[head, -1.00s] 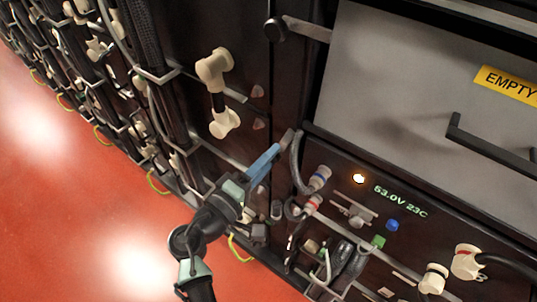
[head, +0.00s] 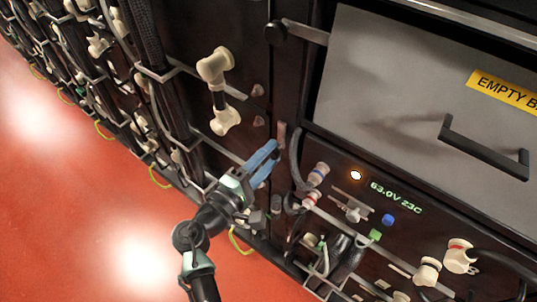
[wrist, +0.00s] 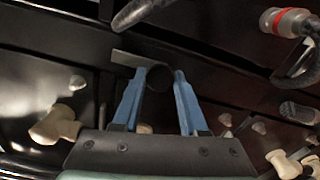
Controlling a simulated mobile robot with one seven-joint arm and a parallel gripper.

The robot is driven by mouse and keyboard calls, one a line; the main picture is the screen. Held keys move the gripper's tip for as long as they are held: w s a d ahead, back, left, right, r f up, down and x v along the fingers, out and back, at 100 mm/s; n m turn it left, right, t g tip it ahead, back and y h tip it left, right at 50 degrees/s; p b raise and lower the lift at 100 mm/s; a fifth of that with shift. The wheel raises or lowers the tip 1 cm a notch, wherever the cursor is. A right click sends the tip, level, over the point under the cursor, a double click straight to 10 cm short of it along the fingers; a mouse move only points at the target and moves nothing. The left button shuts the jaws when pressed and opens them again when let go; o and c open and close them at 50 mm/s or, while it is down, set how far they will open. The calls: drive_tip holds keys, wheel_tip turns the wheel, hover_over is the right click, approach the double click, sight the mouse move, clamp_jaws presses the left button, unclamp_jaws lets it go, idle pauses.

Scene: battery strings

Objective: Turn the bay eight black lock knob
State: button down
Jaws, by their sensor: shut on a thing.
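In the wrist view, a round black lock knob (wrist: 160,77) sits between the two blue fingertips of my gripper (wrist: 158,82). A flat grey latch bar (wrist: 128,58) runs from it toward the upper left. In the head view, my gripper (head: 268,152) is at the rack front, left of the display panel, and its fingers hide the knob. The latch bar (head: 282,133) shows just past the fingertips, pointing roughly upward. My gripper is shut on the knob. No bay number is readable.
Another black knob (head: 275,32) with a latch bar is higher up. A grey drawer (head: 385,85) with a black handle (head: 482,148) is at right. Cables and connectors (head: 318,172) crowd close to the right of my gripper. Red floor is clear at left.

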drive_tip(key=shift+c, duration=2.2)
unclamp_jaws()
drive_tip(key=v, duration=1.3)
